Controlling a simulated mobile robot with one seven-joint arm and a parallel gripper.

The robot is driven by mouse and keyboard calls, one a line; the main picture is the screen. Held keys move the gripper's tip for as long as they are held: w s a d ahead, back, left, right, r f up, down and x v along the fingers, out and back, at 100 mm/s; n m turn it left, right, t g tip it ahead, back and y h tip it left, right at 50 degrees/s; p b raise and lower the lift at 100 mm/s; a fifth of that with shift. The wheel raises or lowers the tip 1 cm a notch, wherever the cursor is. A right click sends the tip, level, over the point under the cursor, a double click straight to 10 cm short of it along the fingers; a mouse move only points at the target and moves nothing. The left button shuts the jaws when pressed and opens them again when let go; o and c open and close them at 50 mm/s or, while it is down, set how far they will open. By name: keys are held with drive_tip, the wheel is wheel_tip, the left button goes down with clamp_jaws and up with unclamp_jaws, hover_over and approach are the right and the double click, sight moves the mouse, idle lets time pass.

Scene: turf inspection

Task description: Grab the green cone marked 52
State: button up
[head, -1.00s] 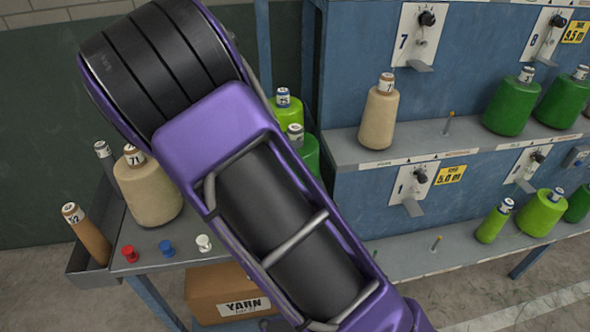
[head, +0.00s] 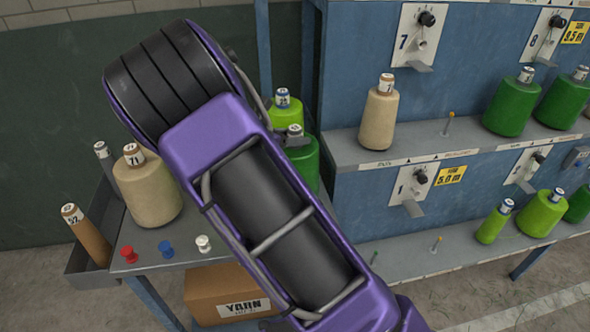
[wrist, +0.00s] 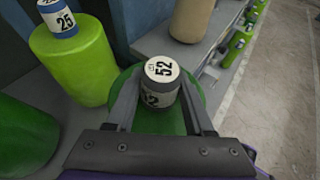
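The green cone (wrist: 146,122) has a white-capped tube marked 52 and stands upright in the wrist view. In the head view it is a dark green cone (head: 306,162) at the right end of the side table, partly behind my arm. My gripper (wrist: 162,76) is over it, with one finger on each side of the marked tube. The fingers look apart, with narrow gaps to the tube; contact is not clear. In the head view the fingers are mostly hidden by my arm.
A lime cone marked 25 (wrist: 74,65) stands close on the left in the wrist view, with another green cone (wrist: 22,138) nearer. The blue rack (head: 345,95) is close on the right.

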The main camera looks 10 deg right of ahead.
clamp_jaws()
drive_tip(key=shift+w+r, duration=0.1)
drive_tip(key=shift+r, duration=0.1)
